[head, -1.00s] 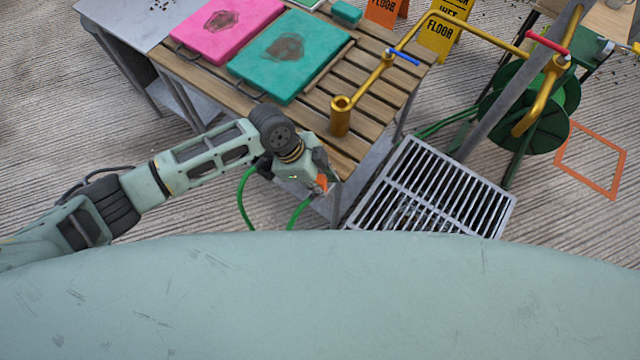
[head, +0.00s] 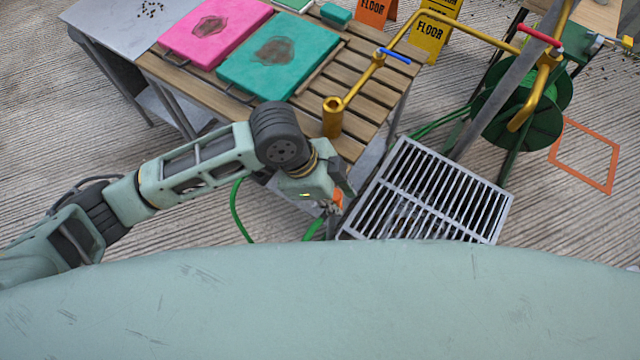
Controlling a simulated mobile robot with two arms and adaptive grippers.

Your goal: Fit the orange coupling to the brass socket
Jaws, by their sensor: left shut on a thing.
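The brass socket (head: 332,118) is the upright open end of a brass pipe, at the near right part of the slatted bench. The pipe has a blue lever (head: 395,56) on it. My left gripper (head: 334,206) is low in front of the bench's near edge, below and apart from the socket. It is shut on the orange coupling (head: 337,198), of which only a small orange part shows between the fingers. A green hose (head: 236,212) hangs by the gripper. My right gripper is not in view.
Pink (head: 213,30) and teal (head: 279,56) boards lie on the slatted bench (head: 352,82). A metal floor grate (head: 430,190) is right of the gripper. A green hose reel (head: 520,112) and yellow wet floor sign (head: 432,38) stand further back.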

